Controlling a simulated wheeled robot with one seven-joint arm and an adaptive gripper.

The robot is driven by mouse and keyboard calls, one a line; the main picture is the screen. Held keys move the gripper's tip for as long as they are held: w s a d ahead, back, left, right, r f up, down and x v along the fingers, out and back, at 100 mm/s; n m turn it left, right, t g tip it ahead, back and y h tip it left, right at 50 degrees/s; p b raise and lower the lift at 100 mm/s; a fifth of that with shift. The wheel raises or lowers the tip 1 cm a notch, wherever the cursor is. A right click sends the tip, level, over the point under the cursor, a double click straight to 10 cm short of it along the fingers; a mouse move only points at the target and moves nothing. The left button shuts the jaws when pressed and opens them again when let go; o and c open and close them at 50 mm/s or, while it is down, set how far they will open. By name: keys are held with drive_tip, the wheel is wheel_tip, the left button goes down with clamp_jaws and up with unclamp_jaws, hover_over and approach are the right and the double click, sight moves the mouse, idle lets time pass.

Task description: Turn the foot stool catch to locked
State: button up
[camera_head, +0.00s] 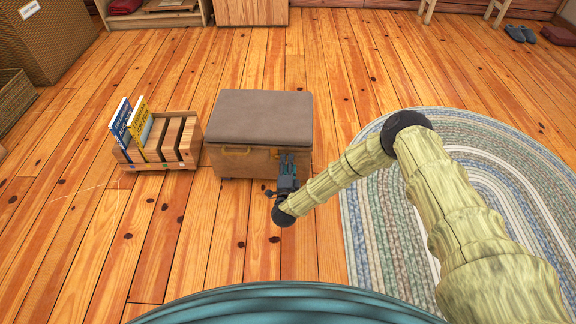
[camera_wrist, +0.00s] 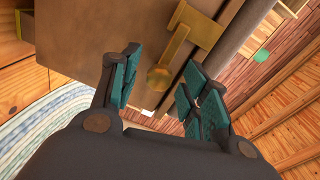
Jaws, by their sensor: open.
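The foot stool (camera_head: 262,115) is a wooden box with a padded grey-brown lid, standing on the plank floor. Its front shows wood and brass-coloured fittings. In the wrist view the brass catch (camera_wrist: 175,52) is a flat plate with an arm ending in a round knob, by the seam between the wooden box and the lid edge. My gripper (camera_head: 287,160) is at the right part of the stool's front and hides the catch in the head view. In the wrist view its teal-padded fingers (camera_wrist: 160,62) are open, one on each side of the knob. Contact cannot be told.
A wooden rack (camera_head: 187,145) with several books stands close left of the stool. A braided oval rug (camera_head: 365,215) lies to the right, under my arm. Bare floor (camera_head: 205,240) is free in front of the stool. Shelving (camera_head: 150,18) stands at the back.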

drive_tip(key=s, duration=1.2)
drive_tip(key=shift+a+r, duration=0.35)
drive_tip(key=s+d+f+n+g+y, duration=0.1)
drive_tip(key=s+d+f+n+g, duration=0.1)
drive_tip(key=s+n+g, duration=0.3)
drive_tip(key=s+d+f+n+g+y, duration=0.1)
drive_tip(key=s+d+f+n+y, duration=0.15)
drive_tip(key=s, duration=0.45)
drive_tip(key=s+d+f+n+g+y, duration=0.1)
drive_tip(key=s+d+f+n+g, duration=0.1)
drive_tip(key=s+d+n+g, duration=0.3)
drive_tip(key=s+d+r+n+g+h, duration=0.25)
drive_tip(key=s+d, duration=0.45)
drive_tip(key=s, duration=0.4)
drive_tip(key=s+d+r+n+g+h, duration=0.1)
drive_tip(key=s+d+r+g, duration=0.3)
drive_tip(key=s+d, duration=0.5)
wheel_tip(320, 180, up, 34)
drive_tip(key=s+a+p, duration=0.1)
drive_tip(key=a+p, duration=0.1)
drive_tip(key=p, duration=3.3)
drive_tip(key=shift+s, duration=0.25)
drive_tip(key=shift+r, duration=0.1)
